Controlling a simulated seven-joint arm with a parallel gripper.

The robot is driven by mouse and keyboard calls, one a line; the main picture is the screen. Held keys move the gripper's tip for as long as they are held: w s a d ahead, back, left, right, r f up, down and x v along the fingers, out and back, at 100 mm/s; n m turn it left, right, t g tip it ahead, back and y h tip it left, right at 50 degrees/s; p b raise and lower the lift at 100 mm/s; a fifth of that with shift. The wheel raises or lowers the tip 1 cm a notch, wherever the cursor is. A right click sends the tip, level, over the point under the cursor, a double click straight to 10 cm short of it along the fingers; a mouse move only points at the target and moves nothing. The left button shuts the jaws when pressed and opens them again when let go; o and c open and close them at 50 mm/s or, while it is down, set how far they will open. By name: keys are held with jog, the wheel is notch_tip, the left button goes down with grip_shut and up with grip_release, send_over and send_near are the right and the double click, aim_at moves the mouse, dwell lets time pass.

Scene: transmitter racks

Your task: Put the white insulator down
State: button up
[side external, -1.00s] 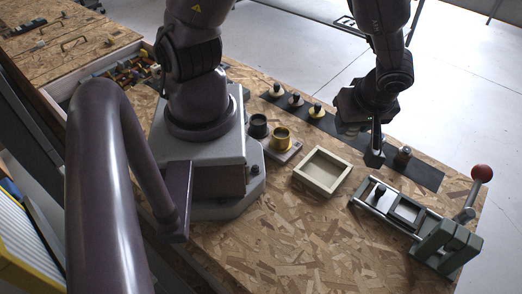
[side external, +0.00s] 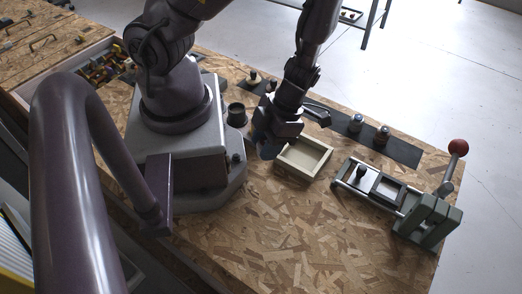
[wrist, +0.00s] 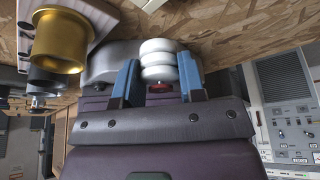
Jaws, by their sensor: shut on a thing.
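The white insulator (wrist: 160,58), a stack of rounded white discs with a red part at its lower end, sits between the two blue fingers of my gripper (wrist: 160,80) in the wrist view. The fingers are shut on it. In the side view my gripper (side external: 268,148) is low, at the left edge of the square cream tray (side external: 318,172) and beside the cups by my base. The insulator is hidden there.
A gold cup (wrist: 58,42) is close on the left in the wrist view. A black cup (side external: 237,114) stands left of my gripper. A dark strip (side external: 405,152) holds several small parts at the back. A clamp fixture (side external: 425,218) with a red-ball lever is right. The front board is clear.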

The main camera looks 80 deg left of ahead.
jog(key=shift+f, duration=2)
jog(key=o, duration=0.7)
jog(key=shift+f, duration=0.1)
